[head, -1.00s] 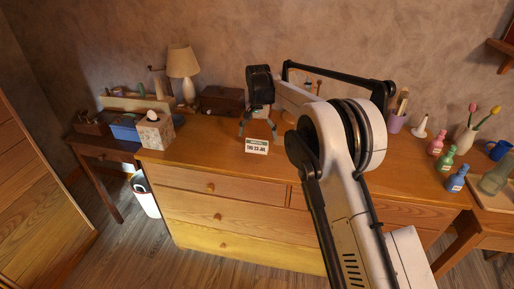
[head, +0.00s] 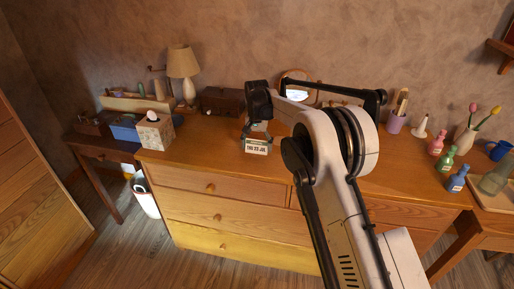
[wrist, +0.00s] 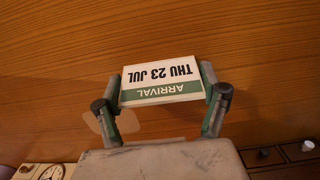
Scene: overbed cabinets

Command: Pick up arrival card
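The arrival card (head: 256,147) is a small white card reading "THU 23 JUL" with a green "ARRIVAL" band. It is at the front edge of the wooden dresser top. In the wrist view the card (wrist: 162,79) appears upside down between my fingers. My gripper (head: 257,133) is low over the dresser at the card; its fingers (wrist: 160,78) are spread wide, one beside each short end of the card. Small gaps or light touch at the ends cannot be told apart. My gripper hides the area just behind the card.
A tissue box (head: 155,130) and lamp (head: 184,66) stand left, with a dark wooden box (head: 222,101) behind. Coloured bottles (head: 446,158) and a tulip vase (head: 465,138) are at right. The dresser top left of the card (head: 205,140) is clear.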

